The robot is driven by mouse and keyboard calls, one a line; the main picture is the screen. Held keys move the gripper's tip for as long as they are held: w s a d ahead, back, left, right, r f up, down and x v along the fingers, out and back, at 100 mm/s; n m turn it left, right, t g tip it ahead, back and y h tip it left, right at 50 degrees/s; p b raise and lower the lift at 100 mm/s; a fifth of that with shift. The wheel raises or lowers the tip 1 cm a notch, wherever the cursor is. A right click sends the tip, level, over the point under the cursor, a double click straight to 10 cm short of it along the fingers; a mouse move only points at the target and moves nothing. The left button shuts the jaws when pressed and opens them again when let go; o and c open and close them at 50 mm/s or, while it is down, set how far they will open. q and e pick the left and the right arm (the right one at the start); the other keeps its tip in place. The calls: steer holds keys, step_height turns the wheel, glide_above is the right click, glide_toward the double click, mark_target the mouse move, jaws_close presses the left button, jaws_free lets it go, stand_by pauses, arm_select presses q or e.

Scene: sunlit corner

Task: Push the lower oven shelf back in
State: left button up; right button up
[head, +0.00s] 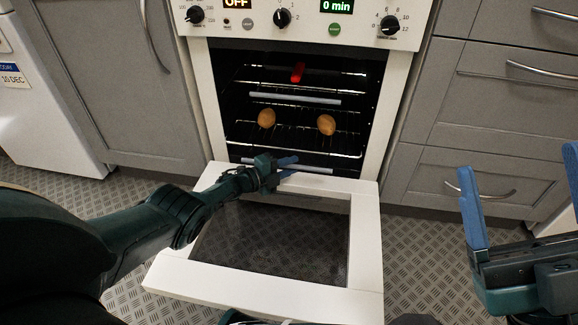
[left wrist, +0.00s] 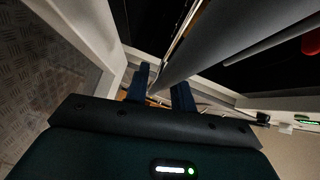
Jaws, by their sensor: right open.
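The oven (head: 399,85) faces me with its door (head: 255,292) folded down flat. The lower shelf's pale front bar (head: 320,172) is at the bottom of the opening, just behind the door's hinge edge. Two brown oval items (head: 267,118) (head: 326,125) sit on its wire rack. My left gripper (head: 292,167) is at the left-middle part of this bar, its fingers apart. In the left wrist view a grey bar (left wrist: 225,42) runs up to the open fingers (left wrist: 160,92); contact is unclear. My right gripper (head: 520,195) is open and empty at the right, away from the oven.
The upper shelf's front bar (head: 295,98) is farther inside, with a red item (head: 298,72) behind it. Grey cabinets (head: 115,75) and drawers (head: 510,115) flank the oven. A white appliance (head: 40,120) stands at the far left. Patterned floor (head: 415,260) is clear right of the door.

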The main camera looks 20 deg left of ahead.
arm_select(q)
steer(key=shift+o, duration=0.8)
steer(key=shift+r, duration=0.1)
steer(key=shift+s+a+r+p, duration=0.2)
steer(key=shift+s+p, duration=0.15)
steer(key=shift+p, duration=0.2)
steer(key=p+v, duration=0.7)
steer(key=v, duration=0.5)
arm_select(e)
step_height(320, 180, down, 8)
steer(key=m+g+h, duration=0.1)
steer(key=m+h, duration=0.6)
steer(key=h, duration=0.1)
steer(key=shift+s+a+m+g, duration=0.15)
steer(key=shift+a+m+g, duration=0.15)
steer(key=shift+g, duration=0.1)
arm_select(q)
steer(key=shift+s+a+f, duration=0.1)
arm_select(e)
steer(key=shift+s+r, duration=0.1)
steer(key=shift+r, duration=0.05)
